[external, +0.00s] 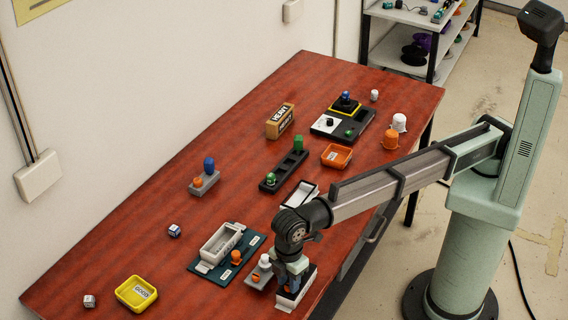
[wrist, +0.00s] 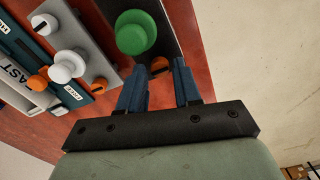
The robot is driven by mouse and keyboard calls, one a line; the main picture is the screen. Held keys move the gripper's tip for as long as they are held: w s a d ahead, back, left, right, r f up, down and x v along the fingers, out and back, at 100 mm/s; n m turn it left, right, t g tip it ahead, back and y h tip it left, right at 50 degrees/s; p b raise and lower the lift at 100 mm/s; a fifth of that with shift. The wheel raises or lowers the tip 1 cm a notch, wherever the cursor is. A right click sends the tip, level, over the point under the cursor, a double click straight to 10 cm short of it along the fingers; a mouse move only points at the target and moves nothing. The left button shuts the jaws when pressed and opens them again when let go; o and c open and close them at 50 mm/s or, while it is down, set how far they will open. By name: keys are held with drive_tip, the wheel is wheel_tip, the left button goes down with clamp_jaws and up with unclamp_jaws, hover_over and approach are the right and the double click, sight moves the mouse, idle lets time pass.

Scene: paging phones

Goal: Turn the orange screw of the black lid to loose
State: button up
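The black lid (wrist: 168,28) is at the top of the wrist view, with a large green knob (wrist: 135,33) on it. The orange screw (wrist: 158,65) shows at the lid's near end, between and just beyond my blue fingertips. My gripper (wrist: 159,78) is open, with a gap between its two fingers. I cannot tell whether a finger touches the screw. In the external view my gripper (external: 291,279) points down at a black and white box (external: 297,299) near the table's front edge and hides much of its top.
A grey block with white and orange knobs (external: 257,281) stands close left of my gripper. Beyond it is a teal base (external: 253,240) with a white tray (external: 220,243). A white-rimmed tray (external: 300,194) lies behind my arm. Bare red table (external: 90,265) lies at the left.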

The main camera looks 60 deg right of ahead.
wheel_tip(320, 180, up, 13)
idle(0.4)
idle(0.5)
